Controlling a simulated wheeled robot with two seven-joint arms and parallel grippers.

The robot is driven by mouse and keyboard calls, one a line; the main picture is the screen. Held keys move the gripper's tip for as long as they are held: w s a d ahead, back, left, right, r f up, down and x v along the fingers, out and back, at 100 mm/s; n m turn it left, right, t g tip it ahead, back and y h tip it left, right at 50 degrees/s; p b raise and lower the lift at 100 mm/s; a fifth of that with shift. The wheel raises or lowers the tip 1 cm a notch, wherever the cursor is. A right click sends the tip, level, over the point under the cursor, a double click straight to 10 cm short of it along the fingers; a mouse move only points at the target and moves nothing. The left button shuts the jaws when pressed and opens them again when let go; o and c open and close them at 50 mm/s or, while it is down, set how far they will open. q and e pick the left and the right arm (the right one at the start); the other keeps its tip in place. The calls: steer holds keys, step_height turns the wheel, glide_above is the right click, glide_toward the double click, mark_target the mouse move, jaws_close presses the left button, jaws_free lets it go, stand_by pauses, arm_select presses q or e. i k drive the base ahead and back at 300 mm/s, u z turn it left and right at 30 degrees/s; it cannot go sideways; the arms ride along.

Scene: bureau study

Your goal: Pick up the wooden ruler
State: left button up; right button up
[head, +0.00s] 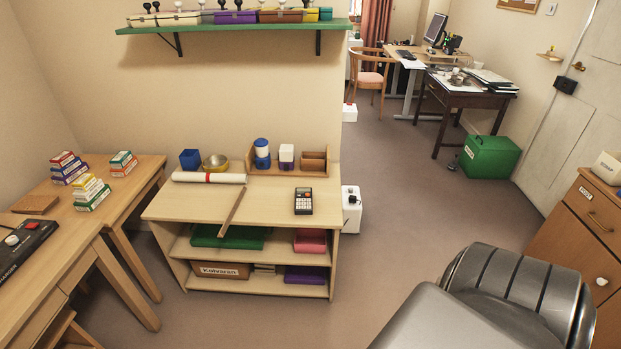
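The wooden ruler (232,211) is a thin brown strip on top of the low wooden shelf unit (272,206), in the middle of the head view. It lies at a slant, its far end near the white paper roll and its near end sticking out past the unit's front edge. Neither of my grippers is in view, and nothing is seen touching the ruler.
A white roll with a red band (208,177) lies behind the ruler, left of its far end. A calculator (303,201) is to its right. A wooden desk (45,268) stands left. A green wall shelf (235,24) hangs above. Floor in front is clear.

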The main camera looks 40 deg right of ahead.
mark_target(233, 209)
steer(key=z, duration=1.35)
steer(key=k, duration=1.35)
steer(key=z, duration=0.9)
steer(key=i, duration=1.15)
steer(key=z, duration=0.3)
steer(key=i, duration=2.05)
steer(key=u, duration=1.25)
steer(key=i, duration=1.05)
steer(key=u, duration=1.1)
